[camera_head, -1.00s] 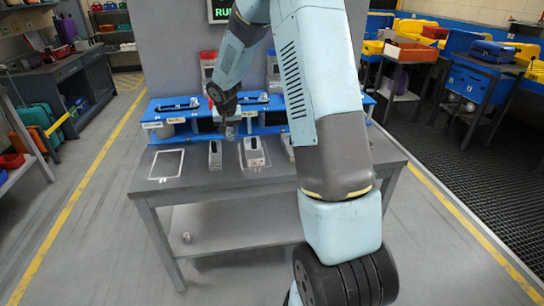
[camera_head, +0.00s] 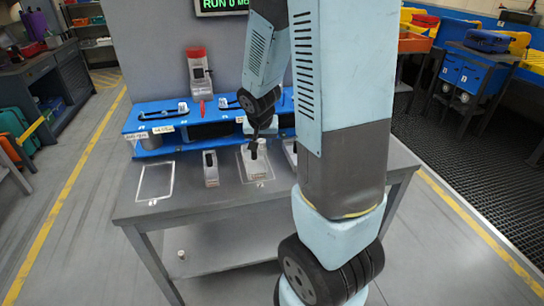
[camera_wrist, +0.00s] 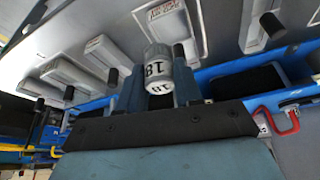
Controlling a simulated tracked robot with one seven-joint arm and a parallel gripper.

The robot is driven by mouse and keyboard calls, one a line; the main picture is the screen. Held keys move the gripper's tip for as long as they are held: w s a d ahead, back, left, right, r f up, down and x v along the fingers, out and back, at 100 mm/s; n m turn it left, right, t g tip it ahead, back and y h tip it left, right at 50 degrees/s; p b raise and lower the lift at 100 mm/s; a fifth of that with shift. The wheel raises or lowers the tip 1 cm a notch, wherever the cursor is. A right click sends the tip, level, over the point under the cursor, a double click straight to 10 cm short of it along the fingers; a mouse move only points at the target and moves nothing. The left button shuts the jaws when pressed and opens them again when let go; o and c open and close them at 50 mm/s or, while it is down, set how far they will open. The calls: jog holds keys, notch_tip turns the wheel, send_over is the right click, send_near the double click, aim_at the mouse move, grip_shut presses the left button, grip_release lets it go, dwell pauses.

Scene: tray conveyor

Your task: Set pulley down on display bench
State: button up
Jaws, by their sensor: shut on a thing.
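The pulley (camera_wrist: 157,68) shows in the wrist view as a short grey-white cylinder with a dark "18" label. My gripper (camera_wrist: 160,80) is shut on it, with a blue finger on each side. In the head view my gripper (camera_head: 254,140) is over the middle of the grey display bench (camera_head: 190,192), in front of the blue rack. The pulley is too small and too covered to make out surely there. I cannot tell whether it touches the bench.
A white outlined rectangle (camera_head: 155,182) marks a bare patch at the bench's left. A grey block (camera_head: 210,168) stands right of it. The blue rack (camera_head: 160,125) runs along the back, with a red-topped clear dispenser (camera_head: 199,76) behind. A small white cylinder (camera_head: 181,254) lies on the lower shelf.

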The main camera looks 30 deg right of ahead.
jog(key=w+d+f, duration=0.9)
jog(key=shift+w+d, duration=0.15)
jog(key=shift+d, duration=0.05)
jog(key=shift+w+d+f, duration=0.1)
jog(key=shift+f, duration=1.75)
jog(key=shift+f, duration=0.1)
jog(key=o, duration=1)
jog(key=shift+o, duration=0.2)
